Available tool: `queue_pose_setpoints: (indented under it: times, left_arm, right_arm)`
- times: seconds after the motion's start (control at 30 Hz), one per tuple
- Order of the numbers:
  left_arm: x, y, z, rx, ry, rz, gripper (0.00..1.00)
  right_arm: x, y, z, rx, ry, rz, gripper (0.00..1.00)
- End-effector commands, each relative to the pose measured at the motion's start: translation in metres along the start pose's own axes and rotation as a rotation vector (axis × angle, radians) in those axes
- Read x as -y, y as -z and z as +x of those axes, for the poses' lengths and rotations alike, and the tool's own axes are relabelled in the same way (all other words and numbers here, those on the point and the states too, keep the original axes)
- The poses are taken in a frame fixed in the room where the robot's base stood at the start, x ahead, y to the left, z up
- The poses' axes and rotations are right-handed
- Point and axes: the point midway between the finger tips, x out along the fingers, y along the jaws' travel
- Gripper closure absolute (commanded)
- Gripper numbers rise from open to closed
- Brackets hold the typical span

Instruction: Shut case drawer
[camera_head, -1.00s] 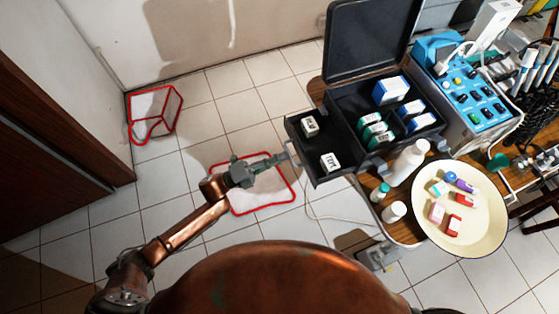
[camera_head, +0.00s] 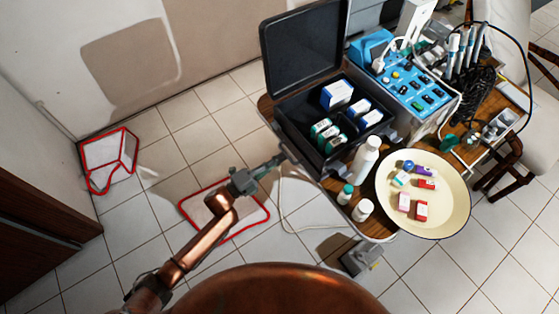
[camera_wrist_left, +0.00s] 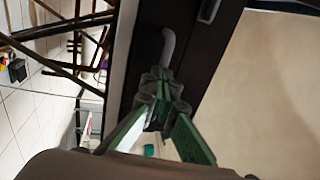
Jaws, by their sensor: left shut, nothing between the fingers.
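The black case (camera_head: 293,132) stands on the wooden table with its lid (camera_head: 303,50) raised. Its drawer no longer projects from the left side in the head view and looks pushed in; a small remaining gap cannot be ruled out. My left gripper (camera_head: 279,159) is shut and empty at the case's left side. In the left wrist view the gripper (camera_wrist_left: 160,84) has its tips at the grey curved handle (camera_wrist_left: 168,45) on the dark drawer front (camera_wrist_left: 204,68). Whether they touch is unclear. The drawer's contents are hidden. My right gripper is out of view.
Small boxes (camera_head: 337,95) lie in the case's upper compartment. White bottles (camera_head: 365,158) and a cream plate (camera_head: 440,222) with several small items stand at the table's near side. A blue device (camera_head: 413,90) is right of the case.

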Motion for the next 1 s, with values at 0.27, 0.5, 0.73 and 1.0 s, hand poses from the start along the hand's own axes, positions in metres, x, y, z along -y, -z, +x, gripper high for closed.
queue_pose_setpoints:
  times: [0.27, 0.5, 0.73, 1.0]
  left_arm:
    - [0.001, 0.001, 0.003, -0.001, 0.001, 0.001, 1.00]
    - [-0.001, -0.001, -0.010, -0.003, -0.001, 0.000, 1.00]
    - [-0.001, -0.002, -0.053, -0.011, -0.002, -0.001, 1.00]
    - [-0.001, -0.004, -0.111, -0.006, -0.002, -0.001, 1.00]
  right_arm:
    - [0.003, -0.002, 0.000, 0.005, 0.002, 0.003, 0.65]
    - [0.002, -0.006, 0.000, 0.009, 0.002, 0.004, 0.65]
    - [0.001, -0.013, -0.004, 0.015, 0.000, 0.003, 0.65]
    - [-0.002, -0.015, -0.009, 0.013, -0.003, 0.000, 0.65]
